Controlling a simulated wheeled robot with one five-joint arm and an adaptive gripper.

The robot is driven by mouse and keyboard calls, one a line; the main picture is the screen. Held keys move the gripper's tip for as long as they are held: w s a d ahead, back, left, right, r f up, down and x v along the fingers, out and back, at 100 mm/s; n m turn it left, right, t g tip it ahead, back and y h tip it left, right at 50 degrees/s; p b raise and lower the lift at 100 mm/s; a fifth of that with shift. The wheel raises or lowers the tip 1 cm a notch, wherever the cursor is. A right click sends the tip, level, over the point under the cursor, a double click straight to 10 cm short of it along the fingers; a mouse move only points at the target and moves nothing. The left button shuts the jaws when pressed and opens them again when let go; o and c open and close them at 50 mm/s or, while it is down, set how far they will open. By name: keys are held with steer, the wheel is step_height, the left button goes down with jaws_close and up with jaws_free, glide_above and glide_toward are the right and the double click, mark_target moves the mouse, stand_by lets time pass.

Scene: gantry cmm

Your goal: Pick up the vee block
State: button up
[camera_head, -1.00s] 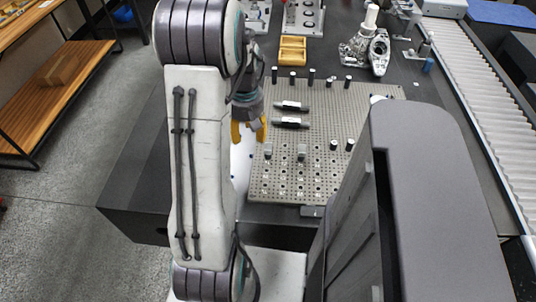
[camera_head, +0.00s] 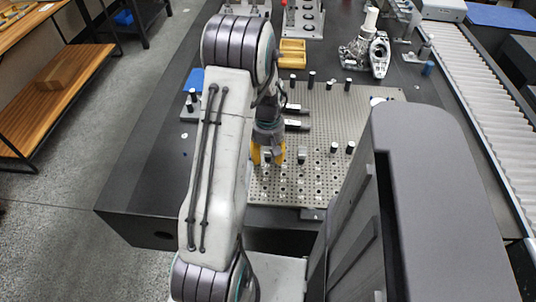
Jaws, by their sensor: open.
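My gripper (camera_head: 268,159), with yellow fingers, is open and points down over the left part of the perforated grey plate (camera_head: 368,115). A small grey block (camera_head: 302,154) sits on the plate just right of the fingers. It may be a vee block, but it is too small to tell its shape. A similar small piece seen earlier to its left is now hidden behind the gripper. I cannot tell whether the fingers touch anything.
Two dark bars (camera_head: 297,125) lie on the plate, partly behind my arm. Several short black posts (camera_head: 312,76) stand at its back. A yellow tray (camera_head: 292,53) and a metal casting (camera_head: 366,52) are beyond. A roller conveyor (camera_head: 470,88) runs along the right.

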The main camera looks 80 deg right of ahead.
steer(key=shift+f, duration=0.3)
jaws_close()
stand_by(0.4)
